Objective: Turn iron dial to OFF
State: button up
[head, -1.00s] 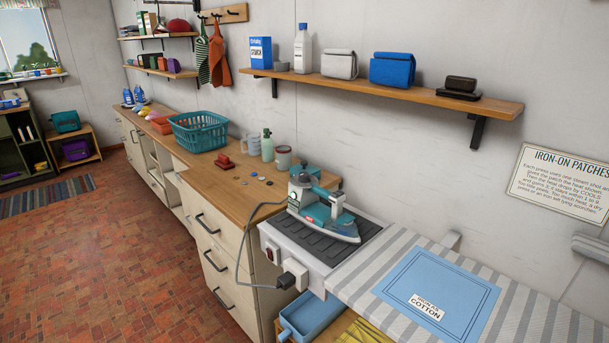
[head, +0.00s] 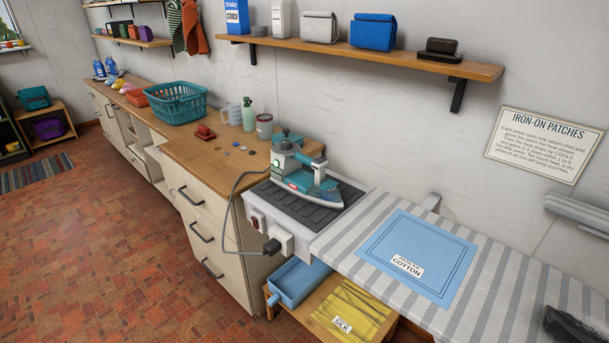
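The teal and white iron (head: 308,182) rests on the dark ribbed pad of the white iron stand (head: 262,198), at the left end of the ironing board (head: 480,262). Its tip points right. A small green spot shows at its rear and a red mark on its side. The dial is too small to make out, so its setting cannot be read.
A blue cloth labelled cotton (head: 418,260) lies on the board. A dark object (head: 572,328) is cut off at the lower right. The wooden shelf (head: 400,56) runs above. A blue tray (head: 298,282) and yellow silk cloth (head: 352,311) sit low.

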aim_at(285, 143)
jog(key=i+j, duration=0.15)
jog(key=j, duration=0.2)
jog(key=i+j, duration=0.15)
jog(key=j, duration=0.15)
jog(key=i+j, duration=0.1)
jog(key=j, duration=0.25)
jog(key=i+j, duration=0.15)
jog(key=j, duration=0.15)
